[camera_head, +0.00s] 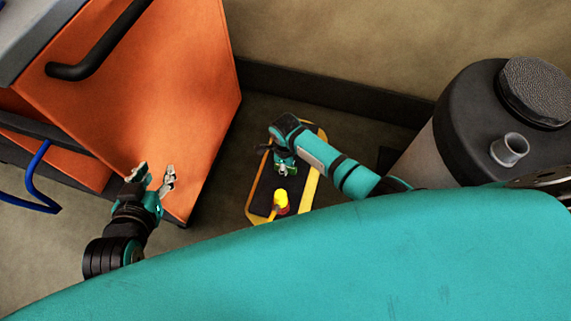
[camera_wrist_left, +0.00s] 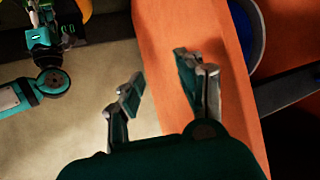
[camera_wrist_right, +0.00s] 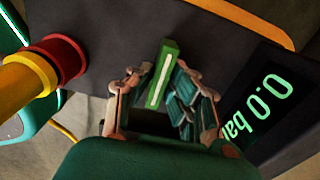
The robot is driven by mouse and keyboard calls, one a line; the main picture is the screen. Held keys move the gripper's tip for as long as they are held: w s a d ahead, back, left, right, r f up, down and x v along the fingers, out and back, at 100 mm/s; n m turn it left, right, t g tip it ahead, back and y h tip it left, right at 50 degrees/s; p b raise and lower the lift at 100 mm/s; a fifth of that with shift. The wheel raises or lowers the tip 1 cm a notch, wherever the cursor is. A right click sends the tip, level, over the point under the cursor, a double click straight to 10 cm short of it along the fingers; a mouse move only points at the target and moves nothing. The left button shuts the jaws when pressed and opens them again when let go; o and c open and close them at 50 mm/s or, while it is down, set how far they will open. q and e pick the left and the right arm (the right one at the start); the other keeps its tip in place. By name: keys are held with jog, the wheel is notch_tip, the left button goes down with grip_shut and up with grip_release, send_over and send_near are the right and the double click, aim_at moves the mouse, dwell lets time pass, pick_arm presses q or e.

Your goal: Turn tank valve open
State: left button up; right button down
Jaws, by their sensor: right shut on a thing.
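A green valve handle with a pale stripe (camera_wrist_right: 163,74) stands between the fingers of my right gripper (camera_wrist_right: 165,98) in the right wrist view. This gripper is shut on the handle. In the head view my right gripper (camera_head: 285,166) reaches down over a dark unit with a yellow frame (camera_head: 310,187) on the floor; the valve is mostly hidden there. A display (camera_wrist_right: 262,105) beside the handle reads 0.0 bar. My left gripper (camera_head: 155,178) is open and empty in front of the orange cabinet; its spread fingers also show in the left wrist view (camera_wrist_left: 165,85).
A yellow and red fitting (camera_head: 281,201) sticks up from the unit, left of my right gripper in the right wrist view (camera_wrist_right: 60,60). The orange cabinet (camera_head: 160,80) stands at left, a grey drum with black top (camera_head: 460,125) at right. A teal surface (camera_head: 330,260) fills the foreground.

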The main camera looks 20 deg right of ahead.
jog(key=shift+a+r+n+p, duration=0.15)
jog(key=shift+n+p, duration=0.25)
jog(key=shift+p, duration=0.5)
jog(key=shift+n+p, duration=0.3)
jog(key=shift+p, duration=0.35)
pick_arm(q)
jog(key=s+a+f+g+y+p, duration=0.1)
jog(key=s+a+f+g, duration=0.1)
jog(key=s+g, duration=0.3)
jog(key=s+a+f+g+y+p, duration=0.1)
jog(key=s+a+f+g, duration=0.15)
jog(key=s, duration=0.45)
pick_arm(e)
jog(key=shift+n, duration=0.5)
jog(key=n+p, duration=0.2)
jog(key=n, duration=0.7)
jog(key=shift+n+p, duration=0.4)
jog(key=n, duration=0.5)
jog(key=shift+f, duration=0.2)
pick_arm(q)
notch_tip(320, 180, down, 13)
jog(key=w+g, duration=0.1)
jog(key=shift+d+r, duration=0.15)
jog(key=shift+d, duration=0.25)
jog(key=shift+s+f, duration=0.1)
jog(key=shift+f, duration=0.1)
pick_arm(e)
jog(key=shift+n, duration=0.4)
